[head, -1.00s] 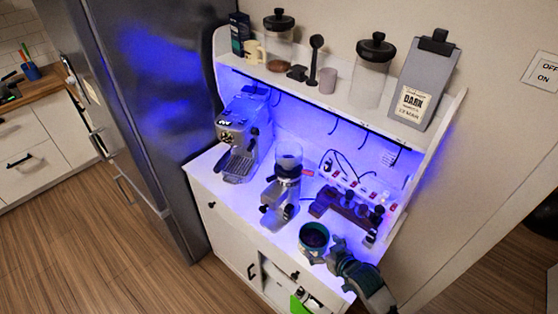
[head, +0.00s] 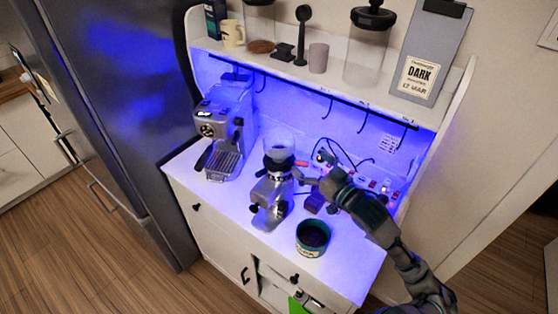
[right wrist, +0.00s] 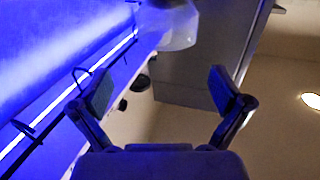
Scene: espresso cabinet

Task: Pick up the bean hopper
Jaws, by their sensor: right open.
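The bean hopper (head: 279,148) is a clear, cup-like piece on top of the silver grinder (head: 270,195), in the middle of the counter. In the right wrist view the pale translucent hopper (right wrist: 180,28) shows at the top, beyond the fingertips and partly cut off. My right gripper (head: 312,168) is just right of the hopper at about the height of the grinder's top. Its fingers are spread and empty in the right wrist view (right wrist: 155,88), apart from the hopper. My left gripper is not in view.
A silver espresso machine (head: 227,130) stands left of the grinder. A dark green tin (head: 313,237) stands in front of my right arm. A power strip and cables lie behind the gripper. The shelf (head: 330,87) above holds a glass jar (head: 368,50) and a clipboard (head: 432,50).

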